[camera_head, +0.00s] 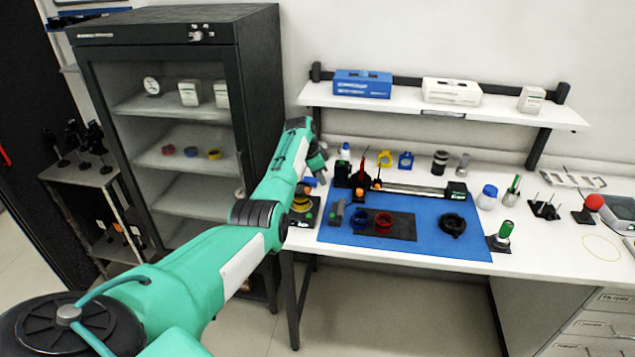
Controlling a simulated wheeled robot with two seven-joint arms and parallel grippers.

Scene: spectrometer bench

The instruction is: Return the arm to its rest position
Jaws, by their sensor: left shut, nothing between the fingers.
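My left arm comes in from the lower left and reaches over the left end of the bench. My left gripper (322,174) is small and partly hidden at the arm's far end, near the back left of the blue mat (450,238). It is shut with nothing held. My right gripper is not in view.
A dark glass-front cabinet (258,70) stands left of the bench, close to my arm. On the mat are a dark tray (403,228) with a blue ring and a red ring, a black ring (452,224) and a rail (413,190). A shelf (500,112) hangs above.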

